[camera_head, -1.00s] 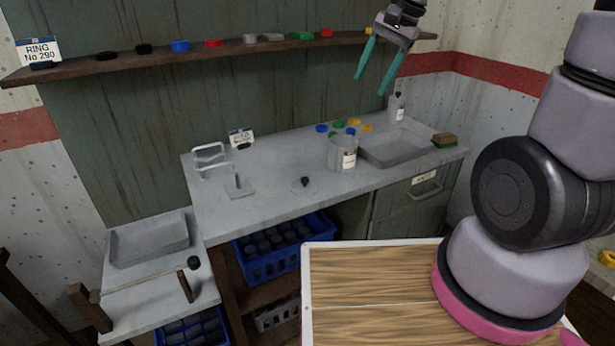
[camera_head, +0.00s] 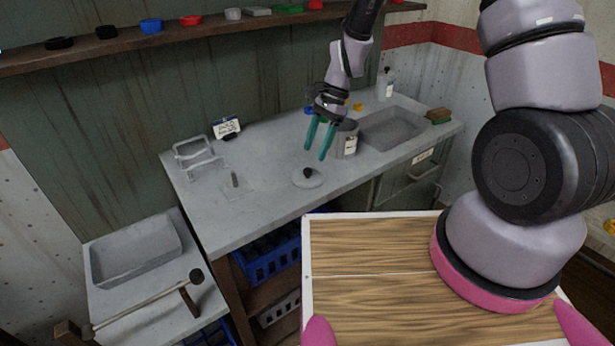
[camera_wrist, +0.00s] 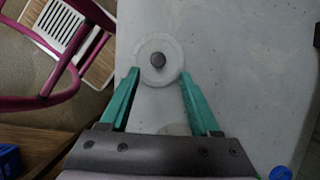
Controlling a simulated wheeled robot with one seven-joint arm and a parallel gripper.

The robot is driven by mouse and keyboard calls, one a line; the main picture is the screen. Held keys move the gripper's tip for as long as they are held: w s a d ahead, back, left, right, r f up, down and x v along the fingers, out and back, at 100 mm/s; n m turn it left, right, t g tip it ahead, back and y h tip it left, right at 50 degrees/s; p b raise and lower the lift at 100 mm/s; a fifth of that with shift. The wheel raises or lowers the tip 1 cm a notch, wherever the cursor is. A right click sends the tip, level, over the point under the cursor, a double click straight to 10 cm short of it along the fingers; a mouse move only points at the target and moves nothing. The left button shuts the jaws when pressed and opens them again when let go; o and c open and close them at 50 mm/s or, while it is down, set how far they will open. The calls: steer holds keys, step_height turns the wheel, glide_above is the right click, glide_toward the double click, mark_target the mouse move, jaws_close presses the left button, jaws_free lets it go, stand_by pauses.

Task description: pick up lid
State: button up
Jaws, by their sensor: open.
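The lid (camera_head: 309,179) is a flat, pale round disc with a dark knob on top. It lies on the grey counter (camera_head: 262,160), near its front edge. My gripper (camera_head: 316,154) is open and empty, pointing down above the counter, a little above the lid in the head view. In the wrist view the lid (camera_wrist: 160,58) lies just beyond my open teal fingertips (camera_wrist: 157,72), with its knob roughly midway between them. A grey canister (camera_head: 345,140) with a white label stands just right of my gripper, partly hidden by it.
A white wire holder (camera_head: 198,155) and a small stand (camera_head: 235,184) are at the left. A shelf (camera_head: 215,32) with rings runs above. The counter between stand and lid is clear.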

mark_target(308, 170)
steer(key=shift+x, duration=3.15)
steer(key=shift+s, duration=0.15)
jaws_close()
